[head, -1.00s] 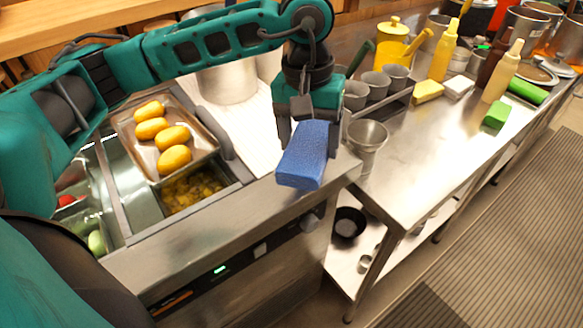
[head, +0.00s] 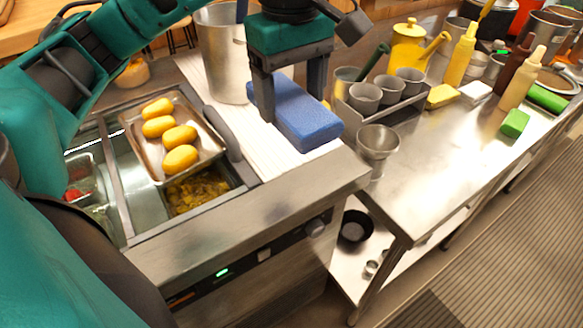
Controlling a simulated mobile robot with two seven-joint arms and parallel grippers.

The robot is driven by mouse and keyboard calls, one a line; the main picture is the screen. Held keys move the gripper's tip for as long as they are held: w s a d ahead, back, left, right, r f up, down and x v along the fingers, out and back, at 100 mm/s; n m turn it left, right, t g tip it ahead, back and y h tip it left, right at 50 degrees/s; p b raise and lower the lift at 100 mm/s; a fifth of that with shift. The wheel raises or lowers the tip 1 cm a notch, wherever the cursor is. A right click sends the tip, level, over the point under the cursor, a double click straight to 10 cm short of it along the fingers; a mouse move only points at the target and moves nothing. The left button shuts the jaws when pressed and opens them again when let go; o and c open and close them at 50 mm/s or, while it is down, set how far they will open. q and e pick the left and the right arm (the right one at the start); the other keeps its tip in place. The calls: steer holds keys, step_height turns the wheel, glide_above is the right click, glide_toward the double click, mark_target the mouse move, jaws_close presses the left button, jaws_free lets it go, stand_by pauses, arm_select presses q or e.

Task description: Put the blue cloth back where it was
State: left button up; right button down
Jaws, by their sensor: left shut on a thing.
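The blue cloth (head: 304,118) is a thick, folded-looking blue block. My left gripper (head: 292,105) comes down from above and is shut on it, with one finger on each side. The cloth is over the white board at the back right of the counter, beside the metal pot. I cannot tell whether its underside touches the board. My right gripper does not show.
A tray (head: 150,170) with several yellow potatoes sits over the counter wells at left. A large metal pot (head: 222,60) stands behind the white board (head: 262,150). A rack of grey cups (head: 385,105), a metal funnel-like cup (head: 377,145) and a yellow pitcher (head: 405,45) stand at right.

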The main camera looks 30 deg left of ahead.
arm_select(q)
step_height(320, 180, down, 10)
steer(key=shift+f+b, duration=0.15)
steer(key=shift+b, duration=0.75)
steer(key=shift+f, duration=2.5)
steer(key=shift+f, duration=0.15)
steer(key=o, duration=1)
